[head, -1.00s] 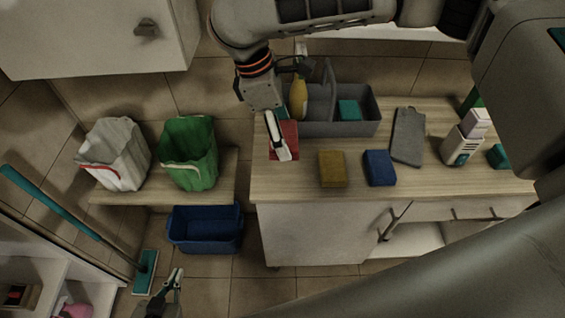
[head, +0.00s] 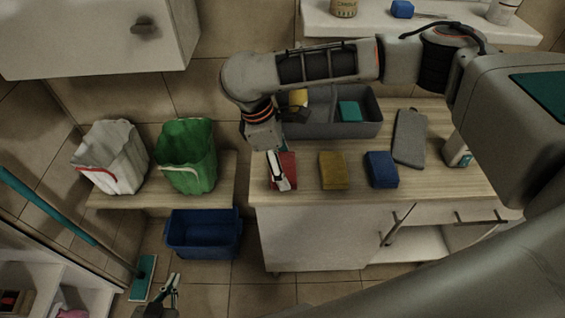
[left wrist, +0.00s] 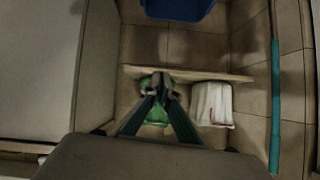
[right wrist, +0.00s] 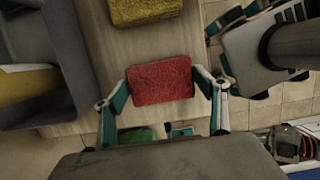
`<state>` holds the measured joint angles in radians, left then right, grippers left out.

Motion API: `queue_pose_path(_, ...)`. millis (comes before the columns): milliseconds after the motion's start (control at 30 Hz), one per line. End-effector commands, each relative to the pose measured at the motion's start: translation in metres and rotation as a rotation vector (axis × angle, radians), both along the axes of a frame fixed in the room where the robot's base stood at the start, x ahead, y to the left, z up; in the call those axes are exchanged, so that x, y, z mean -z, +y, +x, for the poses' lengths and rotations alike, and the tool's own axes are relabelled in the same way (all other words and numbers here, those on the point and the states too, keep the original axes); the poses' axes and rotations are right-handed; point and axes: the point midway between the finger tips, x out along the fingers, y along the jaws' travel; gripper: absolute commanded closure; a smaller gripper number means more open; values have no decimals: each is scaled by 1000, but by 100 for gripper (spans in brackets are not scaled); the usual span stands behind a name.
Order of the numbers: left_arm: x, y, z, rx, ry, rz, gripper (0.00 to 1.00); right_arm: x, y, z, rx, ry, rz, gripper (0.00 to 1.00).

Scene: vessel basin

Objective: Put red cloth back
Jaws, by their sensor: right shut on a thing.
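The red cloth (head: 290,168), a folded block, is at the left end of the wooden counter in the head view. It also shows between the fingers in the right wrist view (right wrist: 160,82). My right gripper (head: 279,171) is shut on it, with a finger at either side. Whether the cloth touches the counter is unclear. My left gripper (head: 171,282) is low in front of the counter, empty, its fingers close together; they also converge in the left wrist view (left wrist: 160,86).
A yellow sponge (head: 333,171) and a blue sponge (head: 381,169) lie to the right on the counter (head: 440,180). A grey caddy (head: 330,129) stands behind. A green bin (head: 186,157), a white bin (head: 110,158) and a blue tub (head: 204,234) are to the left.

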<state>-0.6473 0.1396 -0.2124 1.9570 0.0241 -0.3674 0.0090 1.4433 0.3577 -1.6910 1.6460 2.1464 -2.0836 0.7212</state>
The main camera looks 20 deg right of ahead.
Motion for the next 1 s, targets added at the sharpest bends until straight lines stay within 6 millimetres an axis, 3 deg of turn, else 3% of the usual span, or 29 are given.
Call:
queue_pose_path(467, -15, 10, -2, -12, 11, 14, 100, 1, 0, 0, 2, -1, 0, 46)
queue_pose_path(500, -12, 11, -2, -15, 12, 16, 100, 2, 0, 1, 2, -1, 1, 18)
queue_pose_path(533, -11, 12, -2, -16, 13, 16, 100, 3, 0, 1, 2, -1, 1, 12)
queue_pose_path(1000, -4, 8, -3, -14, 15, 10, 100, 3, 0, 1, 1, -3, 0, 12)
